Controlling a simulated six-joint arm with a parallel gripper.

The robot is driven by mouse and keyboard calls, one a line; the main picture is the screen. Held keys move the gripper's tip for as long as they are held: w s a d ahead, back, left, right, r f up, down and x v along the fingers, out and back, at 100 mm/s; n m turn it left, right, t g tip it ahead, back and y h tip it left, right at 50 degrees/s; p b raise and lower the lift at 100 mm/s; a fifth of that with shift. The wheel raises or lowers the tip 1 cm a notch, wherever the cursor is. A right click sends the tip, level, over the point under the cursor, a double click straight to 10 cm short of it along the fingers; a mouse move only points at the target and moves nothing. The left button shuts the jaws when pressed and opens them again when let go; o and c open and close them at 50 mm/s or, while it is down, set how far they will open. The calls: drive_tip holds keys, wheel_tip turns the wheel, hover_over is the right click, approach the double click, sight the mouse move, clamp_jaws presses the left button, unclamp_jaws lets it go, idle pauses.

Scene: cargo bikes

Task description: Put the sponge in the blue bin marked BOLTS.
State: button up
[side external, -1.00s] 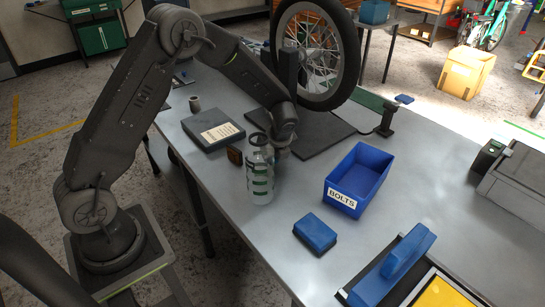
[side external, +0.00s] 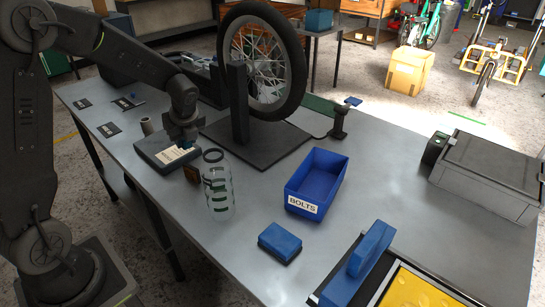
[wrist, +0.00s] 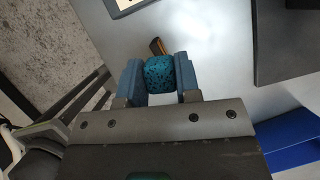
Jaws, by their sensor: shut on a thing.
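My gripper (side external: 184,138) is shut on a teal, dark-speckled sponge (wrist: 159,74), gripped between its two blue fingers in the wrist view. In the side view the gripper is low over or beside the dark flat box on the left, and the sponge is mostly hidden there. The blue bin marked BOLTS (side external: 304,206) stands upright on the table, to the right of the gripper and past the clear bottle. Its visible inside looks empty. A blue surface cuts into the lower right of the wrist view; I cannot tell for sure that it is the bin.
A clear bottle with green bands (side external: 219,190) stands between gripper and bin. The flat box (side external: 160,153) and a small brown block (side external: 192,174) are close by. A wheel on a stand (side external: 262,60) rises behind. A blue block (side external: 280,242) lies in front of the bin.

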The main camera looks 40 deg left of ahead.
drive_tip(key=w+d+r+m+t+h, duration=0.1)
drive_tip(key=w+d+r+m+t, duration=0.1)
drive_tip(key=w+d+r+m, duration=0.5)
drive_tip(key=w+d+r+m+t+h, duration=0.1)
drive_tip(key=w+d+r+m+h, duration=0.2)
drive_tip(key=d, duration=0.7)
drive_tip(key=shift+m+y, duration=0.7)
drive_tip(key=w+d+f, duration=0.1)
drive_tip(key=d+f, duration=0.1)
drive_tip(key=d, duration=0.1)
drive_tip(key=w+d+f, duration=0.1)
drive_tip(key=d+f, duration=0.2)
drive_tip(key=d, duration=0.1)
drive_tip(key=w+d+f, duration=0.1)
drive_tip(key=d+f, duration=0.1)
drive_tip(key=d, duration=0.1)
drive_tip(key=shift+d+f, duration=0.15)
drive_tip(key=shift+f, duration=0.15)
drive_tip(key=shift+w+d+f, duration=0.1)
drive_tip(key=shift+d+f, duration=0.1)
drive_tip(key=shift+f, duration=0.95)
drive_tip(key=shift+d+f, duration=0.2)
drive_tip(key=shift+f, duration=0.95)
drive_tip(key=shift+f, duration=0.1)
drive_tip(key=shift+f, duration=0.35)
drive_tip(key=o, duration=0.9)
